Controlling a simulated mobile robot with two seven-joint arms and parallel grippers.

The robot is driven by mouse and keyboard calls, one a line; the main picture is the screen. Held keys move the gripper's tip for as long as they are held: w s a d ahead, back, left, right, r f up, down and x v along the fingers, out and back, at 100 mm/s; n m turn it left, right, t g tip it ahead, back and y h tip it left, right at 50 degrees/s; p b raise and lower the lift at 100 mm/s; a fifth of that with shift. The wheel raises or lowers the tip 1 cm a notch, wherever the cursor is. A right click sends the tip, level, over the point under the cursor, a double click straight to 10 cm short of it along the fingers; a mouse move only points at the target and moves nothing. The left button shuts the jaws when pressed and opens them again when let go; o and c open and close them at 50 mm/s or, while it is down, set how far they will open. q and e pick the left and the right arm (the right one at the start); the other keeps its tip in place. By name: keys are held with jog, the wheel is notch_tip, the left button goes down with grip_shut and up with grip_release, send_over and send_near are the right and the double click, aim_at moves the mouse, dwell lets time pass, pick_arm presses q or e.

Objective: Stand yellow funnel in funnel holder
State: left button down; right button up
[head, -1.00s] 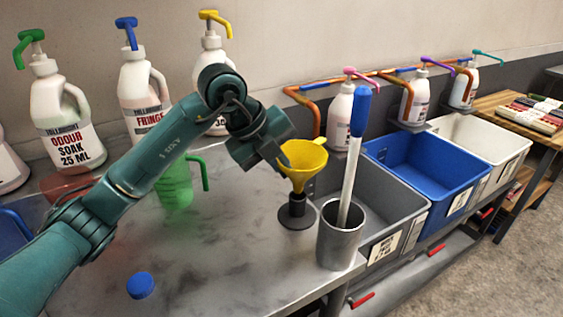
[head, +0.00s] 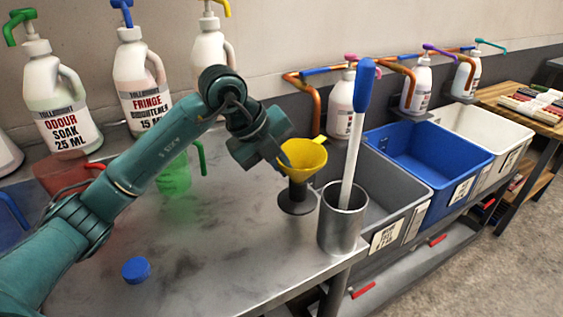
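The yellow funnel (head: 304,160) is upright, wide mouth up, at the back right of the steel bench. The funnel holder (head: 297,201), a dark post on a round base, stands directly under it. The funnel's lower end meets the top of the post, and its spout is out of sight; I cannot tell how deep it sits. My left gripper (head: 283,158) reaches in from the left and is at the funnel's left rim, seemingly shut on it; the far finger is hidden. My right gripper is not in view.
A metal cylinder (head: 341,231) with a blue-handled stick stands close to the holder's right. A green jug (head: 174,181) is behind my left arm. A blue cap (head: 136,270) lies on the bench front. Pump bottles line the wall; grey, blue and white bins stand right.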

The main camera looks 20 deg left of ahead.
pick_arm(q)
jog(key=c, duration=1.6)
grip_release()
jog(key=shift+o, duration=0.2)
jog(key=shift+r, duration=0.1)
jog(key=v, duration=1.3)
jog(key=shift+a, duration=0.1)
